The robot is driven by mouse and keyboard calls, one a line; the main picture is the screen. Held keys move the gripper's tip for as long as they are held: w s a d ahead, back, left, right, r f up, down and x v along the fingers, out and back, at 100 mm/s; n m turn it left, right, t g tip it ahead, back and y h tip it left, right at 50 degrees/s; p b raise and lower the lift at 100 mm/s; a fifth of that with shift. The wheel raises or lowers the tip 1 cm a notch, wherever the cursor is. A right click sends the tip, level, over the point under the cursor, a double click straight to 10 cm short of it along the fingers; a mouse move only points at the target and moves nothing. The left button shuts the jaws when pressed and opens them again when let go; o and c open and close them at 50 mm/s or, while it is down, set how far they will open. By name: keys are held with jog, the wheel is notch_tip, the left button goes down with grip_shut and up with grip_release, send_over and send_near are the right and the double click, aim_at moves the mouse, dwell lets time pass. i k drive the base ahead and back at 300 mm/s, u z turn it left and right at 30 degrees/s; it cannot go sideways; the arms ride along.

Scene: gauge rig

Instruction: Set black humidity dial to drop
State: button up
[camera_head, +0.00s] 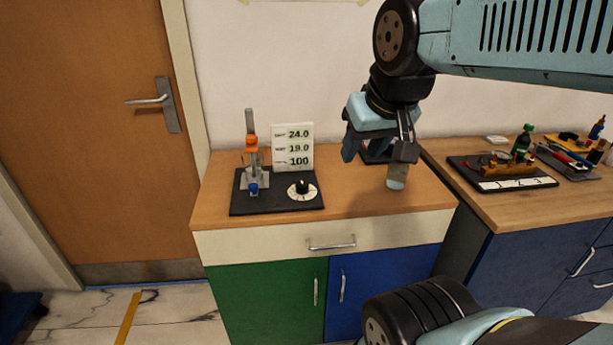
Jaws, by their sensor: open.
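The black humidity dial (303,186) sits on a white round scale plate (291,192) at the right part of a black base board (247,207) on the wooden cabinet top. The scale markings are too small to read. A white display panel (299,133) behind it shows 24.0, 19.0 and 100. An upright stand with orange and blue parts (251,150) stands on the board's left. My gripper (374,168) is open and empty, pointing down above the cabinet top, to the right of the dial and apart from it.
The right counter holds a black tray (500,174), a dark green bottle (522,143) and tools. The cabinet top (350,199) is clear between board and right edge. A door (90,120) stands left.

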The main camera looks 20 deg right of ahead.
aim_at(301, 186)
jog(key=z, duration=0.9)
jog(key=i, duration=0.4)
jog(key=u, duration=0.1)
